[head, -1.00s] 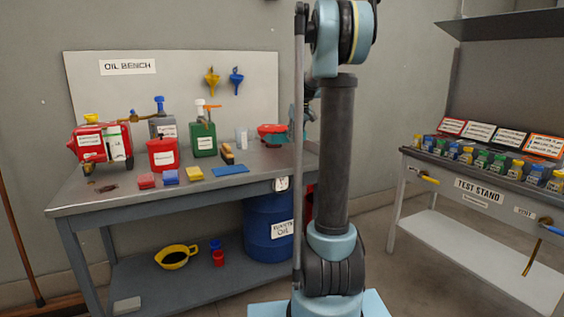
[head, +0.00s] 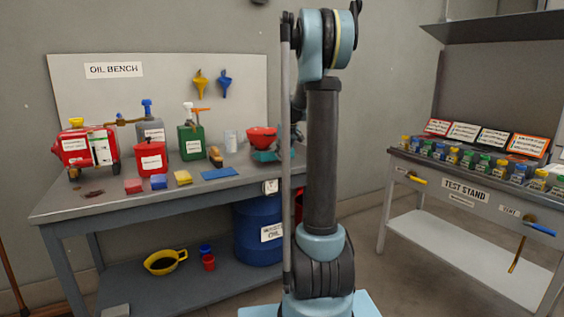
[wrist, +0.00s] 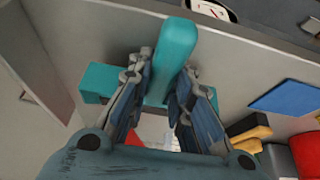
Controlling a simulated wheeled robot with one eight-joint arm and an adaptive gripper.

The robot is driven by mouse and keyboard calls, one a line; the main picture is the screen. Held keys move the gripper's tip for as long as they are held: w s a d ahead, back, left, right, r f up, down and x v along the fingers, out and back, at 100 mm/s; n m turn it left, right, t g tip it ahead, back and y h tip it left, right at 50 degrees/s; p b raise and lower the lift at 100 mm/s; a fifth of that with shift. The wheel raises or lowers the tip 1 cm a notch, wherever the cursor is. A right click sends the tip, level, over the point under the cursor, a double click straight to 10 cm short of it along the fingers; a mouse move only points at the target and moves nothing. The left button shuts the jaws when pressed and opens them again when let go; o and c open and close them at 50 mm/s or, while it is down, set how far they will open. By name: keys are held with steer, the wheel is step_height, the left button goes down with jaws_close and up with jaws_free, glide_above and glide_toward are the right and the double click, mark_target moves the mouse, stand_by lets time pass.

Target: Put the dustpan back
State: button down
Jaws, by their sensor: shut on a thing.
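In the wrist view my gripper (wrist: 158,110) is shut on a teal bar (wrist: 168,60) that runs between its fingers. A wider teal piece (wrist: 100,80) shows behind the fingers. I take this teal thing to be the dustpan; its full shape is hidden. In the head view my gripper and the thing it holds are mostly hidden behind my own arm, near the right end of the oil bench (head: 75,207).
A blue drum (head: 258,222) stands below. The test stand (head: 500,203) with several bottles is at right. Floor shows between them.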

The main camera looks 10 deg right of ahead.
steer(key=shift+f, duration=1.4)
steer(key=c, duration=1.4)
jaws_free()
steer(key=shift+c, duration=0.2)
